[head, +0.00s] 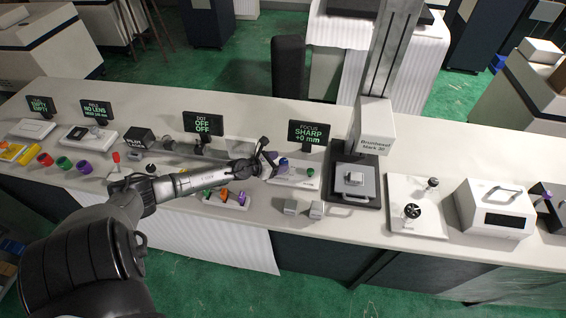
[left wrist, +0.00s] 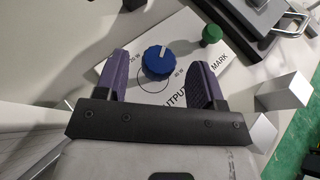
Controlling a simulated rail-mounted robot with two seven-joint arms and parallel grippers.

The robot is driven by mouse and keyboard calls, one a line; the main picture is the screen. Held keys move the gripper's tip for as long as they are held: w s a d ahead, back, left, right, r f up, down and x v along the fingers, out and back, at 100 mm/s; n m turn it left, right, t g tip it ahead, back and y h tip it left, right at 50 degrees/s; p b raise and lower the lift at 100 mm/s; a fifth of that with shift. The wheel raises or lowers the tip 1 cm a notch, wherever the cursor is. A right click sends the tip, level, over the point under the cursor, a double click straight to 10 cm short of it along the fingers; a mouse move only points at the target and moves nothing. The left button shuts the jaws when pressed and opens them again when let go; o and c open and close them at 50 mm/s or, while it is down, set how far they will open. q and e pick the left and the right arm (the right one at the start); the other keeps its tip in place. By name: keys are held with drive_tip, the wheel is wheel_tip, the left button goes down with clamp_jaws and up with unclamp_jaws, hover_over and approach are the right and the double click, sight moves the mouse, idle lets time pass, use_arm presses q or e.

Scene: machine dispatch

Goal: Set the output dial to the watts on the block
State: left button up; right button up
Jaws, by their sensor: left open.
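The blue output dial (left wrist: 158,62) sits on a white panel (left wrist: 232,72) printed "OUTPUT" and "MARK", with "20 W" and "40 W" labels beside it. A white line on the dial points toward the top, slightly right, in the left wrist view. The dial also shows in the head view (head: 284,162). My left gripper (left wrist: 160,60) is open, its purple fingers on either side of the dial; contact cannot be told. It also shows in the head view (head: 270,162). Small grey blocks (head: 290,207) (head: 316,209) stand near the bench front; no watts are readable on them. My right gripper is not visible.
A green knob (left wrist: 212,34) is beside the dial. A screen (head: 309,135) behind reads "FOCUS SHARP +0 mm". The marking machine (head: 372,128) stands to the right, with a grey block on its platform. A tray of colored pieces (head: 227,202) lies below my left arm.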

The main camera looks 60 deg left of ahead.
use_arm(q)
drive_tip(key=shift+x, duration=1.25)
drive_tip(key=shift+c, duration=0.4)
drive_tip(key=c, duration=0.8)
drive_tip(key=shift+r+y+p, duration=0.25)
drive_tip(key=shift+y+p, duration=0.05)
drive_tip(key=shift+p, duration=0.3)
drive_tip(key=shift+c, duration=0.2)
drive_tip(key=n+g+y+p, duration=0.1)
drive_tip(key=n+y+p, duration=0.2)
drive_tip(key=p, duration=0.3)
drive_tip(key=n+g+y+p, duration=0.1)
drive_tip(key=n+y+p, duration=0.2)
drive_tip(key=p, duration=0.3)
drive_tip(key=shift+w+d, duration=0.1)
drive_tip(key=shift+d, duration=0.1)
drive_tip(key=n+g+y+p, duration=0.1)
drive_tip(key=n+g+y, duration=0.1)
drive_tip(key=shift+f+n, duration=0.2)
drive_tip(key=shift+n, duration=0.2)
drive_tip(key=shift+f+n+g+y, duration=0.1)
drive_tip(key=shift+n+g+y, duration=1)
drive_tip(key=shift+g, duration=0.1)
drive_tip(key=shift+n, duration=0.3)
drive_tip(key=shift+n+g+y, duration=0.3)
drive_tip(key=shift+g+y, duration=0.1)
drive_tip(key=shift+g, duration=0.2)
